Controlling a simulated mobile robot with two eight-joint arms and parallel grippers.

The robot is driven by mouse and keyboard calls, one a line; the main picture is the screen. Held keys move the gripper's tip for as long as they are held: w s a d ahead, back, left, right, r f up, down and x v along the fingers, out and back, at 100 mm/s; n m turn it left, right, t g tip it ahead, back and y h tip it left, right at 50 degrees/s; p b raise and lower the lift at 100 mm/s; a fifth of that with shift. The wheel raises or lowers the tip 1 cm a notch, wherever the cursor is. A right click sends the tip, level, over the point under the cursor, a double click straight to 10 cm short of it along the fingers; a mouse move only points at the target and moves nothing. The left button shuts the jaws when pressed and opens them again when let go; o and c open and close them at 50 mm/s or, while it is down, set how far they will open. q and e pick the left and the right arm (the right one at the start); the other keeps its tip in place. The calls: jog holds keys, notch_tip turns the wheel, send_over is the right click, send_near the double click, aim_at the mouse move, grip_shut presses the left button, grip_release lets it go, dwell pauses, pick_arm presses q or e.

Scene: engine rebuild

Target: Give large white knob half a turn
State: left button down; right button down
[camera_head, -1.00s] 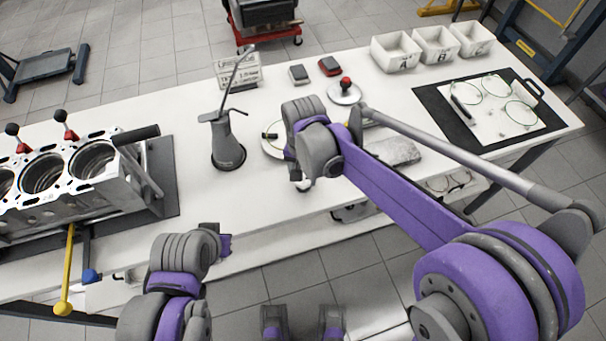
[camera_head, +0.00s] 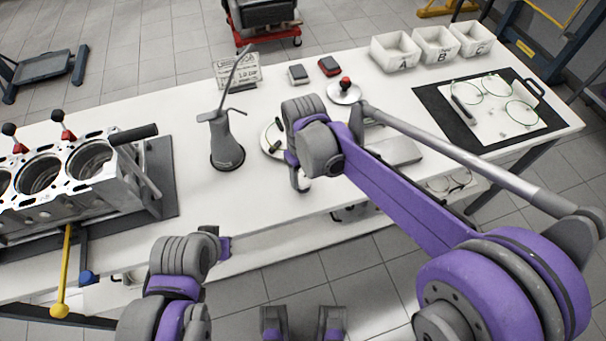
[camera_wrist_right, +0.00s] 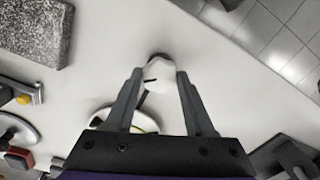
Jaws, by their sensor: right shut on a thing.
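The large white knob (camera_wrist_right: 159,76) shows in the right wrist view, between my right gripper's fingertips (camera_wrist_right: 158,82). It is pale and faceted, with a short dark mark on its face. The two fingers are shut on it from both sides. In the head view my right gripper (camera_head: 301,181) points down at the table's near edge, mostly behind its own wrist; the knob is hardly visible there. My left arm shows at the lower left of the head view, but its gripper fingers do not show.
A dark oil can (camera_head: 226,148) stands left of my right wrist. A round plate (camera_head: 270,141) lies partly behind that wrist, and a grey block (camera_head: 398,151) lies right of it. An engine block (camera_head: 75,175) fills the table's left. White bins (camera_head: 396,52) stand at the back right.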

aim_at(303, 179)
jog(key=n, duration=0.5)
jog(key=shift+n, duration=0.3)
jog(key=n, duration=0.4)
jog(key=shift+n+b, duration=0.3)
jog(key=shift+b, duration=0.05)
jog(key=shift+w, duration=0.1)
jog(key=shift+c, duration=1.3)
grip_release()
notch_tip(303, 179, up, 11)
jog(key=p, duration=0.1)
jog(key=shift+f, duration=0.1)
